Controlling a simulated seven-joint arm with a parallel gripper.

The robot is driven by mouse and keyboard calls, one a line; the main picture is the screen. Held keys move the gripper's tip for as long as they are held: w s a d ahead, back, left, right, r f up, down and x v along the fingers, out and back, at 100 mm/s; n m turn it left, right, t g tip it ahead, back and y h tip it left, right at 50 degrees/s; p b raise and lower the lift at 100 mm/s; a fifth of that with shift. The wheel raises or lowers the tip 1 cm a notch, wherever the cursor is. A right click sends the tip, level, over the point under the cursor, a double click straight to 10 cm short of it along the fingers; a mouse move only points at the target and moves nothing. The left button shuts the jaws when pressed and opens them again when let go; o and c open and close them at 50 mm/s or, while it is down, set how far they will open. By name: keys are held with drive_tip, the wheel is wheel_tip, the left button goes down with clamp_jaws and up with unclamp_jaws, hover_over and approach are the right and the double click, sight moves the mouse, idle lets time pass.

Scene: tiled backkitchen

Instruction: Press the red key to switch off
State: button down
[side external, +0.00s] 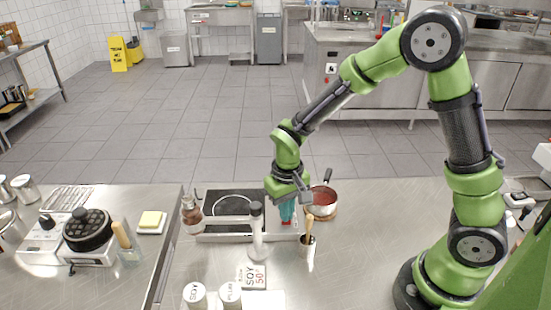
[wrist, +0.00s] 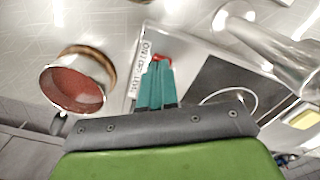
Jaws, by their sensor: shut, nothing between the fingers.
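The hob (side external: 236,204) has a black top with a ring mark and a pale control strip, and also shows in the wrist view (wrist: 210,84). A small red key (wrist: 165,58) shows on the strip at my fingertips, partly hidden behind them. A printed label (wrist: 141,68) lies beside it. My gripper (side external: 287,217) points down at the right end of the hob. In the wrist view its teal fingers (wrist: 157,64) are together and empty, with the tips right at the red key. I cannot tell whether they touch it. The red key is hidden in the side view.
A pan with red contents (side external: 321,200) stands right of my gripper. A holder with a wooden-handled tool (side external: 307,248) and a price sign (side external: 252,277) are nearby. The counter toward my base is clear.

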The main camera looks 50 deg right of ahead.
drive_tip(key=shift+r, duration=3.5)
drive_tip(key=shift+s+a, duration=0.1)
drive_tip(key=shift+s, duration=0.55)
drive_tip(key=s+d+r+m+t+y, duration=0.1)
drive_tip(key=s+d+r+t+y, duration=0.1)
drive_tip(key=s+r+t, duration=0.5)
drive_tip(key=a+v, duration=0.1)
drive_tip(key=v, duration=0.6)
drive_tip(key=shift+r, duration=0.55)
drive_tip(key=shift+d, duration=0.15)
